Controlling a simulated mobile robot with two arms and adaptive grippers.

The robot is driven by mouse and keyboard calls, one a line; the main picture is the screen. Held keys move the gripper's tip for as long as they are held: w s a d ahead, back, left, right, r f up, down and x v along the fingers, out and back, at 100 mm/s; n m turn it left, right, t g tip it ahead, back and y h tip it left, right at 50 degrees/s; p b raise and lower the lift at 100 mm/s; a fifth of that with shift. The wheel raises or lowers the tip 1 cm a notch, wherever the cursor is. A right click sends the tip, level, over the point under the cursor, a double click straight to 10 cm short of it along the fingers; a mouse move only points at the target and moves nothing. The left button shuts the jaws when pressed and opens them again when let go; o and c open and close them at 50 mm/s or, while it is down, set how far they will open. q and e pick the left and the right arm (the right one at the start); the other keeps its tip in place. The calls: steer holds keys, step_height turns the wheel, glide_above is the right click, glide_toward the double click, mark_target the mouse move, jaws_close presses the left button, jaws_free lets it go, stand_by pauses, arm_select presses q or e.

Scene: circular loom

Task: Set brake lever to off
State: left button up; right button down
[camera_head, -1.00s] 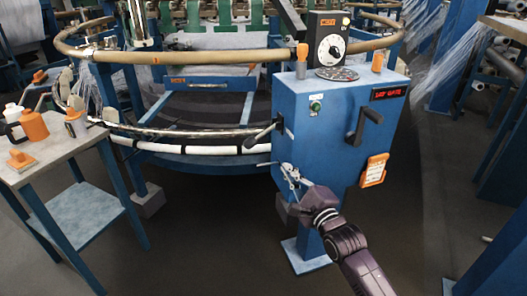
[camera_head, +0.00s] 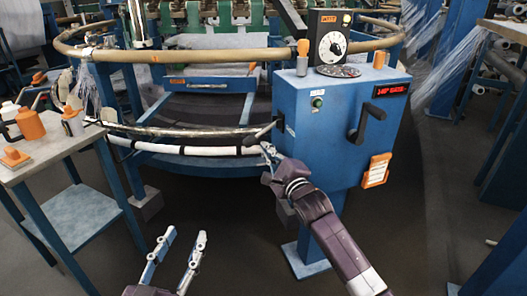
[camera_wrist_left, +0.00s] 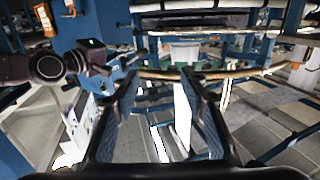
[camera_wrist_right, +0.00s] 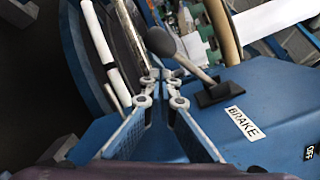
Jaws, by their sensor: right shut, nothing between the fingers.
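The brake lever has a grey knob and dark base. In the head view it (camera_head: 263,132) sticks out leftward from the left side of the blue cabinet (camera_head: 325,150). In the right wrist view its knob (camera_wrist_right: 160,41) lies just beyond my fingertips, with a BRAKE label (camera_wrist_right: 246,124) beside the base and an OFF mark (camera_wrist_right: 309,152) at the right edge. My right gripper (camera_head: 267,150) is shut and empty just below the lever; its fingers (camera_wrist_right: 160,77) are together. Contact with the lever cannot be told. My left gripper (camera_head: 186,236) is open and empty, low over the floor.
A dark crank handle (camera_head: 367,124), a red display (camera_head: 391,90) and an orange-framed card (camera_head: 376,170) are on the cabinet front. The loom's ring rail (camera_head: 190,56) runs behind. A side table (camera_head: 85,200) with bottles stands at left. The floor between is clear.

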arm_select(q)
steer(key=shift+d+r, duration=0.15)
steer(key=shift+r, duration=0.5)
arm_select(e)
steer(key=shift+a+r, duration=0.25)
steer(key=shift+a, duration=0.2)
arm_select(q)
steer(key=shift+f, duration=0.15)
arm_select(e)
steer(key=shift+s, duration=0.1)
